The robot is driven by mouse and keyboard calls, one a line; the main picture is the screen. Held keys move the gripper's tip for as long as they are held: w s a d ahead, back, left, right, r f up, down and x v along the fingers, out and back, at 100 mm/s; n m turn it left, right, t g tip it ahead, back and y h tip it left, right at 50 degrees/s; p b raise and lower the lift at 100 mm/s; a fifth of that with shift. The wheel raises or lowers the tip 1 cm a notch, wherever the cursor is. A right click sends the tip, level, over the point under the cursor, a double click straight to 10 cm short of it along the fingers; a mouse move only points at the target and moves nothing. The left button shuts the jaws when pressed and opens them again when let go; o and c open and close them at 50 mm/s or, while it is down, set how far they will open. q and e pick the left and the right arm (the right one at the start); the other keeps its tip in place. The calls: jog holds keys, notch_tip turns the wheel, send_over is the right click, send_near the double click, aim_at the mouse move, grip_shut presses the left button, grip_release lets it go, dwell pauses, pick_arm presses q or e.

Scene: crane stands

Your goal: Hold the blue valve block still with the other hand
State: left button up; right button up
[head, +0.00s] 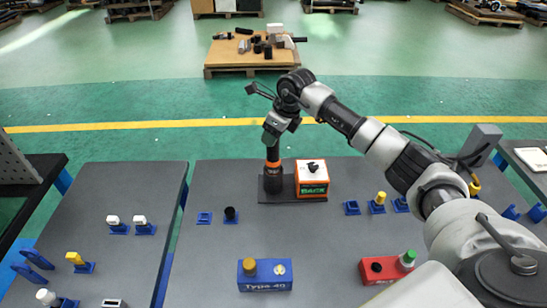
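The blue valve block (265,275) lies on the middle table near the front edge. My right arm comes in from the right and reaches over the table. Its gripper (272,141) is at the back, at the top of a dark post with an orange ring (273,169), well away from the blue block. The fingers are too small and dark to tell open from shut. My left gripper is not in view. Nothing touches the blue block.
An orange and white box (312,179) stands beside the post. A red block (388,268) sits at the front right. Small blue holders (204,218) are spread over the table. A left table (110,215) holds several fittings. Table around the blue block is clear.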

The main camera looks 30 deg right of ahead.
jog(key=shift+s+f, duration=0.1)
jog(key=shift+f, duration=0.15)
jog(key=c, duration=0.7)
jog(key=shift+r, duration=0.15)
jog(key=shift+c, duration=0.9)
jog(key=shift+r, duration=0.15)
jog(key=shift+w+r+p, duration=0.25)
jog(key=shift+r+p, duration=3.2)
jog(key=shift+r, duration=2.15)
